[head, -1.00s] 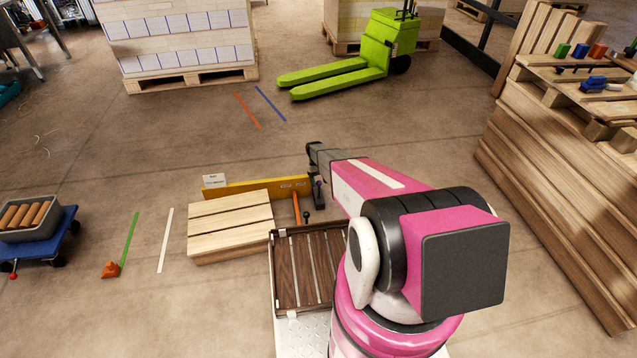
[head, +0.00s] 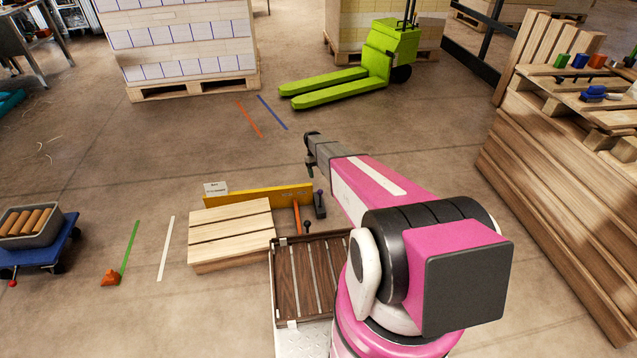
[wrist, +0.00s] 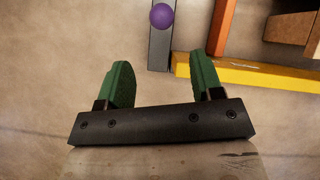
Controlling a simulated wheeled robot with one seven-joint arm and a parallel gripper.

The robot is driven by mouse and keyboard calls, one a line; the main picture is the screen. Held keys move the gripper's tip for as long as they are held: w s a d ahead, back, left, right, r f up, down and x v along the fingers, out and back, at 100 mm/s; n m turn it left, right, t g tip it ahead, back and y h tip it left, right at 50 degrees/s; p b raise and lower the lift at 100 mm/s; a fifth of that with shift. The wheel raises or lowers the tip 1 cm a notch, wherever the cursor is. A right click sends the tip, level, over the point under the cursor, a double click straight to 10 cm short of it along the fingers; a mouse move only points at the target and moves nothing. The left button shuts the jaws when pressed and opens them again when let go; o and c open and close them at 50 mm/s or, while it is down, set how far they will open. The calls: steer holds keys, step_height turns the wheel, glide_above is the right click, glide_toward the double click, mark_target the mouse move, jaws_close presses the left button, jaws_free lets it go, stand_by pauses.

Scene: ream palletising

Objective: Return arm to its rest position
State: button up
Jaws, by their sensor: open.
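My gripper shows in the wrist view (wrist: 162,90) with its two green fingers spread apart and nothing between them. It is over bare floor, beside the yellow board (wrist: 250,75) and a grey bar with a purple ball (wrist: 161,16). In the head view my pink and black arm reaches forward from the lower right. Its far end (head: 312,155) is above the floor, beyond the yellow board (head: 262,198).
A slatted dark wood tray (head: 300,280) lies close to my arm's base, with a light wood pallet (head: 230,232) to its left. A green pallet truck (head: 350,75) stands ahead. A wooden stack (head: 560,180) is at right, a blue cart (head: 45,255) at left.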

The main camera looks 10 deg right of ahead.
steer(key=shift+w+r, duration=0.3)
steer(key=shift+r, duration=0.25)
steer(key=shift+s, duration=0.1)
steer(key=s+r+m+t, duration=0.1)
steer(key=s+r+t, duration=0.2)
steer(key=s+r, duration=1.2)
steer(key=s+r+m+t, duration=0.2)
steer(key=s+r, duration=1.4)
steer(key=s, duration=0.5)
steer(key=shift+s+r+t+y, duration=0.3)
steer(key=shift+s+t+y, duration=0.05)
steer(key=shift+t+y, duration=0.05)
